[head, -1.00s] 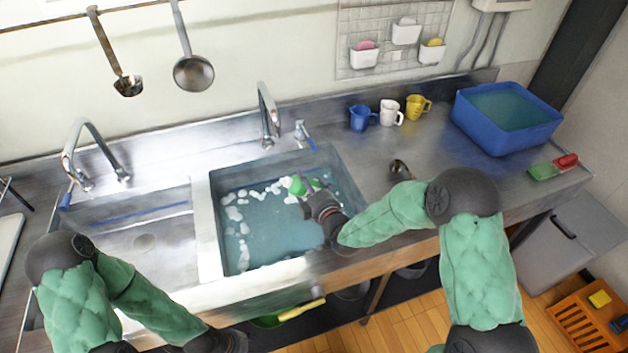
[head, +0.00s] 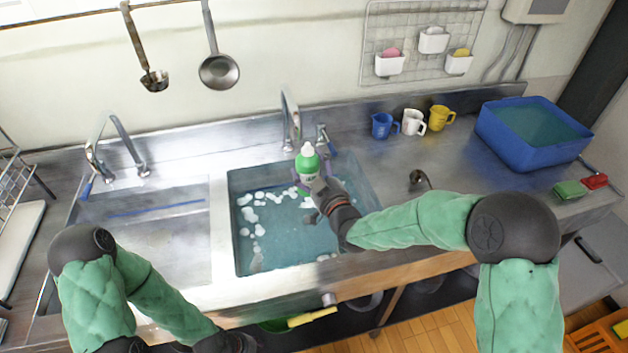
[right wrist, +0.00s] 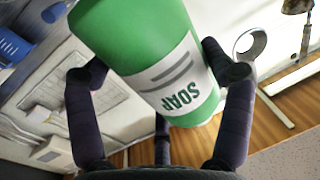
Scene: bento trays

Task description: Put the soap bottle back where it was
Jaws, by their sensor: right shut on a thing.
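The soap bottle (head: 307,163) is green with a white cap and stands roughly upright above the right basin of the sink in the head view. My right gripper (head: 318,185) is shut around its body. In the right wrist view, the bottle (right wrist: 150,50) fills the top middle, its white SOAP label upside down, with a finger of my right gripper (right wrist: 160,78) on each side. The sink basin (head: 235,215) below holds bluish water with white foam. My left arm comes in at the lower left, and its gripper is at the bottom edge, its fingers not clearly visible.
Blue, white and yellow cups (head: 412,122) stand behind the sink to the right. A faucet (head: 291,120) rises behind the basin. Counter right of the sink is mostly clear.

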